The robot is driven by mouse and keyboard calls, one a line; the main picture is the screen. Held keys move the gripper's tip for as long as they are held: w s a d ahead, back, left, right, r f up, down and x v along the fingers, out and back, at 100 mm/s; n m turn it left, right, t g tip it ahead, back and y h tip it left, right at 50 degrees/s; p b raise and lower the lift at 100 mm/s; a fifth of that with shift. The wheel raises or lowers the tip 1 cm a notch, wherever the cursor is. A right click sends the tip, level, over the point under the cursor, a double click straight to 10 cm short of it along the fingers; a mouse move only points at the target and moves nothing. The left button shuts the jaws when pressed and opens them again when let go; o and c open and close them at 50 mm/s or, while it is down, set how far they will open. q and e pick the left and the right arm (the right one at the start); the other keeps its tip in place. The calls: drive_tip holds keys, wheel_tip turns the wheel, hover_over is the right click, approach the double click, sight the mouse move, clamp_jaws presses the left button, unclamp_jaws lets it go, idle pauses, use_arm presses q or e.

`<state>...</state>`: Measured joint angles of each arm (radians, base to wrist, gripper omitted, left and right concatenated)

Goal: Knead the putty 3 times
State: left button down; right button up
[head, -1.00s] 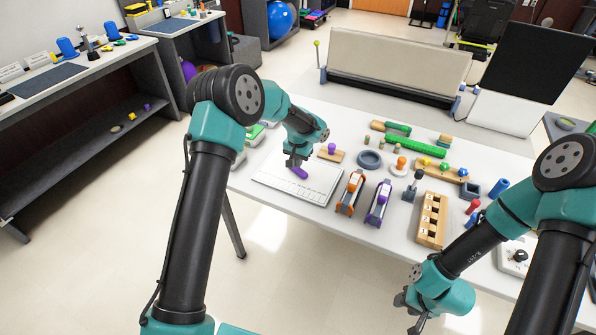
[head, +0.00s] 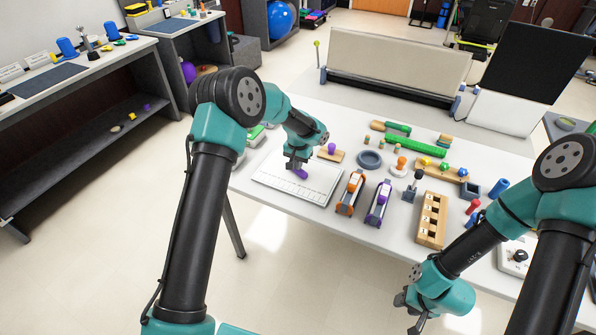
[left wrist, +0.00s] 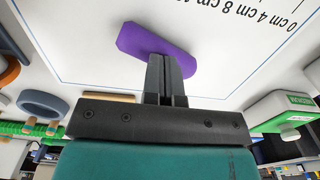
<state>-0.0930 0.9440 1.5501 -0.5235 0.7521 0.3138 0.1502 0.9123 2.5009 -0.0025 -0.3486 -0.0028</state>
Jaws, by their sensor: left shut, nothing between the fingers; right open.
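The purple putty (head: 301,173) is a flattened, elongated piece on the white board with printed centimetre marks (head: 320,190). It also shows in the left wrist view (left wrist: 150,42). My left gripper (head: 294,165) is shut and empty, pointing down at the putty. In the left wrist view its closed fingertips (left wrist: 166,60) overlap the putty's edge; I cannot tell whether they press on it. My right gripper (head: 408,305) is open and empty, off the table's front edge at the lower right.
A purple-knobbed wooden block (head: 331,152) and a dark ring (head: 370,159) lie behind. A wooden block with holes (head: 432,219) is further right.

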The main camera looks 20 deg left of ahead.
idle(0.8)
use_arm(q)
drive_tip(key=shift+r, duration=0.75)
drive_tip(key=shift+f, duration=0.15)
drive_tip(key=shift+f, duration=0.45)
drive_tip(key=shift+f, duration=0.2)
idle(1.1)
drive_tip(key=shift+r, duration=0.8)
drive_tip(key=shift+f, duration=0.15)
drive_tip(key=shift+f, duration=0.45)
drive_tip(key=shift+f, duration=0.1)
